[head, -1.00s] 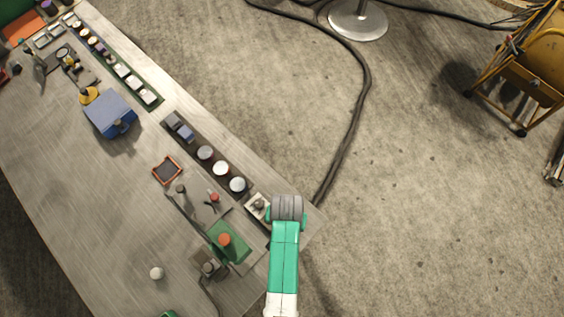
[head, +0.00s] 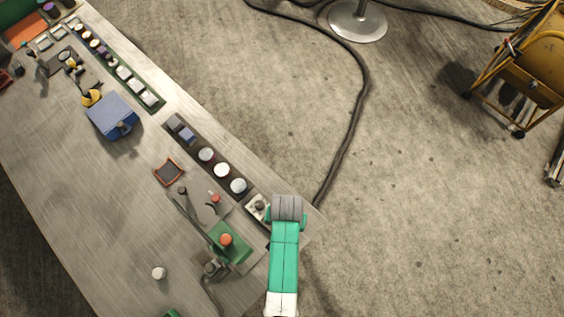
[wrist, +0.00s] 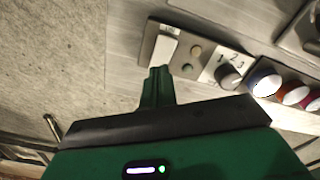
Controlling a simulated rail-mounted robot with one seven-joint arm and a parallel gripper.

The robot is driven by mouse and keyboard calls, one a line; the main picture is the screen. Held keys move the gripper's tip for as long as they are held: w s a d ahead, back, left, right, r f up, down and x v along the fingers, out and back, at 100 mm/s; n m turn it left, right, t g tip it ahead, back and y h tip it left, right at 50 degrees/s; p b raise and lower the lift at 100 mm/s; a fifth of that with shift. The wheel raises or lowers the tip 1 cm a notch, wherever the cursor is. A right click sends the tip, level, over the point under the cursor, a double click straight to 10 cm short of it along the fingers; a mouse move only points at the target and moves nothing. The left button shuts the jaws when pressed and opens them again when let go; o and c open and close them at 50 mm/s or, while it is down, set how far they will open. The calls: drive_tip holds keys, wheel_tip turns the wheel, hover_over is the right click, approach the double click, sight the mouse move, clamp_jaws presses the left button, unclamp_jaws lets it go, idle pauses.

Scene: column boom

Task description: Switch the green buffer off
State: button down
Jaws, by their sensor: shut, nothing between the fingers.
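A green block with an orange-red round top (head: 226,240) stands near the bench's near right end in the head view; I cannot tell for sure that it is the green buffer. In the wrist view my gripper (wrist: 159,72) has its green fingers together, empty, their tips just below a white rocker switch (wrist: 165,46) on a small panel. I cannot tell whether they touch the panel. In the head view my arm hides the gripper and part of this panel.
The bench (head: 100,205) carries a row of round knobs (head: 221,170), a blue box (head: 112,115), a red-rimmed square (head: 168,172) and a white knob (head: 158,272). A cable (head: 358,110) crosses the floor, with a yellow cart (head: 535,75) at right.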

wheel_tip(320, 180, up, 5)
drive_tip(key=p, duration=0.4)
drive_tip(key=shift+f, duration=0.1)
drive_tip(key=shift+w, duration=0.1)
